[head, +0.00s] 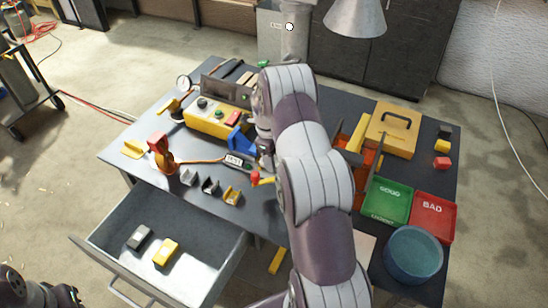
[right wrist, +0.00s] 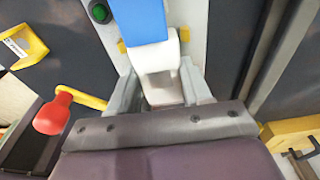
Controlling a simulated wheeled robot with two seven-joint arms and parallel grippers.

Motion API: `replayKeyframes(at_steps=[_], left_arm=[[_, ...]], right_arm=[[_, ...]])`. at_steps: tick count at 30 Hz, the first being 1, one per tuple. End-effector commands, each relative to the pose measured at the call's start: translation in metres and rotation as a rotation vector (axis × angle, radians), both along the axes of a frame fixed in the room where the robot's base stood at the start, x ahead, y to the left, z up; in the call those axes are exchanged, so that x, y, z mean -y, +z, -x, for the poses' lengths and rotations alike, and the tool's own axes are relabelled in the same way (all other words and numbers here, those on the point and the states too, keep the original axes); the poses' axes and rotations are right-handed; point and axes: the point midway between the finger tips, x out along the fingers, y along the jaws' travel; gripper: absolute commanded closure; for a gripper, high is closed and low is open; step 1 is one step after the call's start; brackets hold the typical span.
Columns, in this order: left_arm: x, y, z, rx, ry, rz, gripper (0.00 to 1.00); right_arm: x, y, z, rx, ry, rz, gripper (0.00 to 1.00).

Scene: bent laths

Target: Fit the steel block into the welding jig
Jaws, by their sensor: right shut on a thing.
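My right gripper (right wrist: 158,92) is shut on a pale, notched block (right wrist: 160,68), which looks like the steel block. A blue piece (right wrist: 140,20) lies just beyond the block in the right wrist view; whether they touch is unclear. The blue piece also shows in the head view (head: 241,143), beside my right arm, which hides the right gripper. A red-knobbed yellow lever (head: 259,179) stands close by and shows left of the gripper in the right wrist view (right wrist: 55,113). I cannot tell which parts form the welding jig. Part of my left gripper (head: 62,297) shows at the lower left.
A yellow control box (head: 215,118) stands behind the blue piece. Several small clips (head: 210,185) lie along the front edge. The open drawer (head: 195,280) holds a grey and a yellow block. Green (head: 386,202) and red trays (head: 433,215) and a blue bowl (head: 413,252) stand at right.

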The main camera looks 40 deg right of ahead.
Motion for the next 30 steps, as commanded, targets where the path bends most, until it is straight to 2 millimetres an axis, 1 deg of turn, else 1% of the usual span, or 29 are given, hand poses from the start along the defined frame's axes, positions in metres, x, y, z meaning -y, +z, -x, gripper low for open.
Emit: replayKeyframes(at_steps=[6,7,9,17,20,23,25,26,27,30], left_arm=[[0.0,0.0,0.0,0.0,0.0,0.0,0.7],[0.0,0.0,0.0,0.0,0.0,0.0,0.7],[0.0,0.0,0.0,0.0,0.0,0.0,0.7],[0.0,0.0,0.0,0.0,0.0,0.0,0.7],[0.0,-0.002,0.0,0.0,0.0,0.0,0.7],[0.0,-0.006,0.0,0.0,0.0,0.0,0.7],[0.0,-0.009,0.0,0.0,0.0,0.0,0.7],[0.0,-0.001,0.0,-0.001,0.0,0.0,0.7],[0.0,0.018,0.0,-0.002,0.0,0.0,0.7],[0.0,0.043,0.0,0.001,0.0,0.0,0.7]], right_arm=[[0.0,0.0,0.0,0.0,0.0,0.001,1.0],[0.0,0.0,0.0,0.001,0.0,0.0,0.42],[0.0,0.0,0.0,0.0,0.0,0.001,0.22],[0.0,0.0,0.0,0.0,0.0,0.0,0.22],[0.0,0.007,-0.001,0.001,0.0,0.0,0.22],[-0.001,0.027,-0.004,0.004,0.0,0.002,0.22],[-0.002,0.047,-0.007,0.006,0.001,0.003,0.22],[-0.003,0.062,-0.007,0.004,0.0,0.001,0.22],[-0.004,0.082,-0.008,0.002,0.0,0.0,0.22],[-0.005,0.108,-0.01,0.0,0.0,0.0,0.22]])
